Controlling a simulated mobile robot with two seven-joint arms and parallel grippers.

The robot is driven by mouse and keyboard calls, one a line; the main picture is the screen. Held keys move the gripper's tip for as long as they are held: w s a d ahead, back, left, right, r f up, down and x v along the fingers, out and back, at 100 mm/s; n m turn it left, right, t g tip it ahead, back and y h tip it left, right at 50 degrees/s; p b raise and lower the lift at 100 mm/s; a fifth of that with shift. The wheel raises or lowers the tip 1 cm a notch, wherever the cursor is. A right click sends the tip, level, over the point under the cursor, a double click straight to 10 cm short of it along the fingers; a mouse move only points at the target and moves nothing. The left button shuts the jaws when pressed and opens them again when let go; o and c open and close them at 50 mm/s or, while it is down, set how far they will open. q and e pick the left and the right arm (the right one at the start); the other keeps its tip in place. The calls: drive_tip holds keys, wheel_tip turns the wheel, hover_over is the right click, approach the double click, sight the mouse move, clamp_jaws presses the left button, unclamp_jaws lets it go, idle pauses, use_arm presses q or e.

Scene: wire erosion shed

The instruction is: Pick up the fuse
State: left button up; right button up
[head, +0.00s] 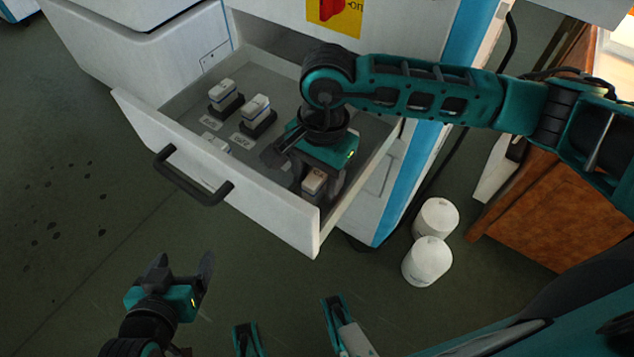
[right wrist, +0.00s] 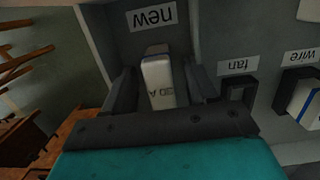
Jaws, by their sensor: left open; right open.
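A pale fuse (right wrist: 160,80) stands by the label "new" in the right wrist view. It also shows in the head view (head: 315,180), in the front right part of the open drawer (head: 290,219). My right gripper (right wrist: 163,78) is open with one finger on each side of this fuse; I cannot tell whether they touch it. My right gripper (head: 306,178) reaches down into the drawer in the head view and hides part of it. My left gripper (head: 182,264) is open and empty, over the floor in front of the drawer.
More white fuses sit in dark holders, one at the back left (head: 223,92) and one beside it (head: 256,110). The holder labelled "fan" (right wrist: 238,88) looks empty. The drawer has a black handle (head: 190,180). Two white rolls (head: 428,260) stand right of the cabinet.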

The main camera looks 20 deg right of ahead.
drive_tip(key=shift+f, duration=0.5)
clamp_jaws()
